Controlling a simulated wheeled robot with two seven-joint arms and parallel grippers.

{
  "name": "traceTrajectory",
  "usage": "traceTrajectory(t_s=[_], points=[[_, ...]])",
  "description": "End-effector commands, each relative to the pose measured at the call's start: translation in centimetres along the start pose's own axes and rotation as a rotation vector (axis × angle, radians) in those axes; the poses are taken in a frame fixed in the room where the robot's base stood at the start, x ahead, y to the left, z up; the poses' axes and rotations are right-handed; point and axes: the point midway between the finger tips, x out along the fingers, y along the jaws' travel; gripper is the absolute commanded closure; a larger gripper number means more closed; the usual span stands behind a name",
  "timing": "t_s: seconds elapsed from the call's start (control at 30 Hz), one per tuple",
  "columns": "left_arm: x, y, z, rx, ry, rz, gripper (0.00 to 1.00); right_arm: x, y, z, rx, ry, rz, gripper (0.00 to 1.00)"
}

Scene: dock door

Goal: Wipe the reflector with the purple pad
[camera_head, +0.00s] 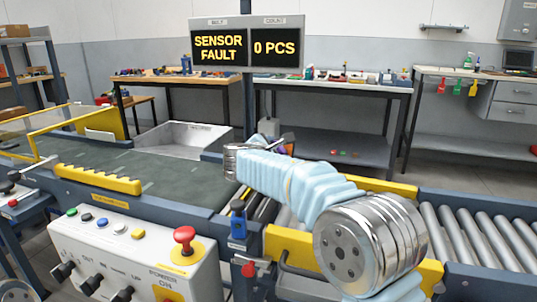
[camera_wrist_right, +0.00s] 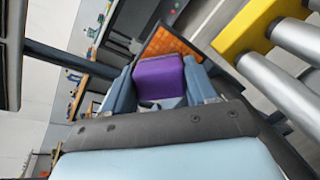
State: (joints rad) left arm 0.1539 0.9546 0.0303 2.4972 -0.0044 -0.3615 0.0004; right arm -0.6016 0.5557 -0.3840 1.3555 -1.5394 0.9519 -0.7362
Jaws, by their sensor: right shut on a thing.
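The purple pad (camera_wrist_right: 160,78) is held between the two fingers of my right gripper (camera_wrist_right: 161,74) in the right wrist view. The orange reflector (camera_wrist_right: 172,42), with a grid pattern and a dark border, shows just beyond the pad, which covers its lower part. I cannot tell whether pad and reflector touch. In the head view my right arm reaches over the conveyor and mostly hides its gripper (camera_head: 272,146); I cannot make out the reflector there. My left gripper is not in view.
A dark belt (camera_head: 140,170) with yellow guards lies left of my arm, and a roller conveyor (camera_head: 487,240) lies right. A control box (camera_head: 135,250) with a red stop button (camera_head: 184,238) stands in front. The overhead sign (camera_head: 247,46) reads "SENSOR FAULT" and "0 PCS".

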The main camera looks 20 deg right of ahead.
Motion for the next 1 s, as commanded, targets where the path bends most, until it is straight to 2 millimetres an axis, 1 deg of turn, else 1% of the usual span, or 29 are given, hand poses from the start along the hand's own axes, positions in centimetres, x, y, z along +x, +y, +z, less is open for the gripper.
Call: traceTrajectory(t_s=[0.03, 0.33, 0.6, 0.7, 0.87, 1.0], points=[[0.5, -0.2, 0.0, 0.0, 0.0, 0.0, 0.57, 0.0, -0.4, 0.2, 0.002, 0.0, 0.001, 0.67], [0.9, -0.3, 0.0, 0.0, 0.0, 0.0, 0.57, 0.1, -1.1, 1.0, 0.002, 0.0, 0.0, 0.67], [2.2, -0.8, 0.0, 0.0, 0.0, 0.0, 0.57, 0.6, -2.9, 2.6, 0.003, 0.0, -0.001, 0.67], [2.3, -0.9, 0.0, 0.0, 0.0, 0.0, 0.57, 0.7, -3.3, 3.0, 0.001, 0.0, -0.001, 0.67], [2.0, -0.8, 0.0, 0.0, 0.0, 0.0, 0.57, 0.6, -2.9, 3.0, 0.0, 0.0, -0.001, 0.67], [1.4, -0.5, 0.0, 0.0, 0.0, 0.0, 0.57, 0.5, -2.0, 2.3, -0.002, 0.001, 0.0, 0.67]])
